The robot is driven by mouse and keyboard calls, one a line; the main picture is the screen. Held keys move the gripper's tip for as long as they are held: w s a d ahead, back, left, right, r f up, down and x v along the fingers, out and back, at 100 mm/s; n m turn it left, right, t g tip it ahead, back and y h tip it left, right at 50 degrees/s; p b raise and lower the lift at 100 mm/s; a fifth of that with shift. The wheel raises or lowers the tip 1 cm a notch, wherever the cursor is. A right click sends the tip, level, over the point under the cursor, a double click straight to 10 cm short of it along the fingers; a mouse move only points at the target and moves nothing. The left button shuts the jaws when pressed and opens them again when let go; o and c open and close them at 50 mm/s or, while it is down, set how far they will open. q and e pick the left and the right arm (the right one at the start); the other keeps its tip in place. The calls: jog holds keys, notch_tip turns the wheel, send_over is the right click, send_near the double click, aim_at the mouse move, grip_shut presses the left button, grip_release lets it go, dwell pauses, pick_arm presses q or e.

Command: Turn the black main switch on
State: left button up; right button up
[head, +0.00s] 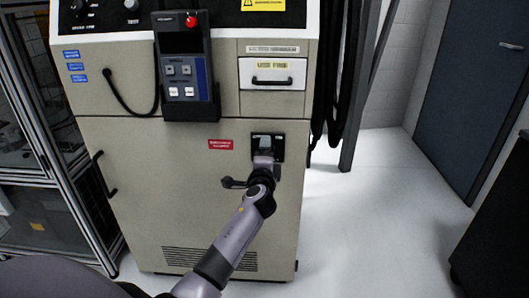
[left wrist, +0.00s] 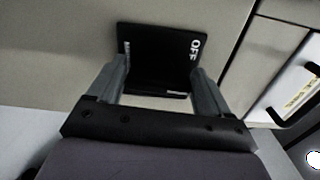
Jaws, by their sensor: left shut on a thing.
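The black main switch (head: 279,146) is set in a square black plate on the front of the beige cabinet, right of a red label. In the left wrist view its black plate (left wrist: 160,62) fills the space between the fingers, with white "OFF" lettering at its right side. My left gripper (head: 265,158) reaches up to the switch from below. In the left wrist view the gripper (left wrist: 158,85) has one finger on each side and is shut on the switch. The handle itself is hard to make out against the dark plate. My right gripper is not in view.
The beige cabinet (head: 150,200) carries a hanging control pendant (head: 185,70) with a red button and a drawer (head: 272,74) above the switch. Black cables (head: 340,80) hang at its right side. A metal-framed enclosure (head: 50,150) stands left.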

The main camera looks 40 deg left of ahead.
pick_arm(q)
jog(key=m+p, duration=0.1)
jog(key=m, duration=0.2)
jog(key=m+p, duration=0.1)
jog(key=m, duration=0.1)
jog(key=shift+r+p, duration=0.35)
jog(key=shift+w+m+p, duration=0.1)
jog(key=shift+m+p, duration=0.5)
jog(key=shift+m, duration=1.2)
jog(key=o, duration=1)
jog(key=shift+c, duration=0.2)
jog(key=shift+d, duration=0.1)
jog(key=p+v, duration=0.1)
jog(key=v, duration=0.6)
